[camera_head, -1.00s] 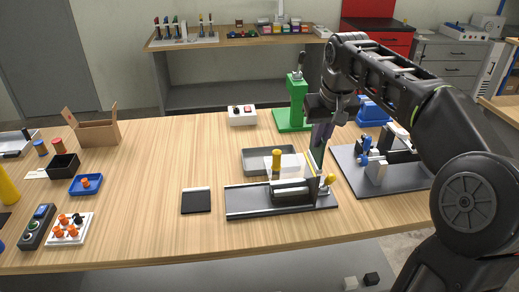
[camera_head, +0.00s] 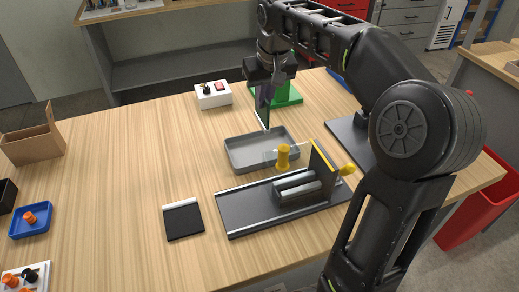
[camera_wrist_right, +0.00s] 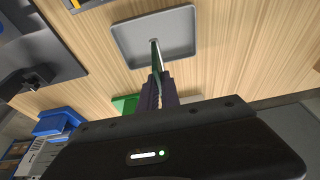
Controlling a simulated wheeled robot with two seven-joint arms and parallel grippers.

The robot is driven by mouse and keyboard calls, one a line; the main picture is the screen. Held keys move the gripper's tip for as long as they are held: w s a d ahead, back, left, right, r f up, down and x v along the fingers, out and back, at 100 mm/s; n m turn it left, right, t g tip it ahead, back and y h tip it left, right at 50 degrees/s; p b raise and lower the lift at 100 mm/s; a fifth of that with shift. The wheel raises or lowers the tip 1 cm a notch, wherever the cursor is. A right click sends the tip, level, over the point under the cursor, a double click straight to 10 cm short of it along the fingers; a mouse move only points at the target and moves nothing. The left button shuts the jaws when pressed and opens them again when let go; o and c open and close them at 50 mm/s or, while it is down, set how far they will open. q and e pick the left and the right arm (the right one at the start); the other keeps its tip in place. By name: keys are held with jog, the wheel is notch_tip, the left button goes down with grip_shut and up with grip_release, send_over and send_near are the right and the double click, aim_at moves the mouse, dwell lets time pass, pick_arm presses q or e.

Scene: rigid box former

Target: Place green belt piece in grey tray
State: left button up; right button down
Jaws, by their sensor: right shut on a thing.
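The grey tray (camera_head: 247,152) is a shallow rectangular dish lying on the wooden table behind the dark fixture. My right gripper (camera_head: 264,98) is above the tray's back part, pointing down, and is shut on the green belt piece (camera_head: 263,119). The belt piece is a thin, dark green strip that hangs down from the fingers. In the right wrist view the belt piece (camera_wrist_right: 156,58) reaches from the fingertips (camera_wrist_right: 158,88) over the tray (camera_wrist_right: 180,42), whose inside looks empty. I cannot tell whether the strip's lower end touches the tray. My left gripper is not in view.
The dark box-forming fixture (camera_head: 245,212), with yellow knobs and an upright plate, stands just in front of the tray. A clear panel overlaps the tray's front right in view.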

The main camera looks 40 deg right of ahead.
aim_at(263, 122)
jog(key=shift+w+f, duration=0.1)
jog(key=shift+f, duration=3.1)
jog(key=shift+f, duration=1.85)
jog(key=shift+f, duration=0.2)
jog(key=c, duration=1.6)
grip_release()
jog(key=shift+o, duration=0.2)
jog(key=shift+r, duration=0.15)
jog(key=v, duration=1.2)
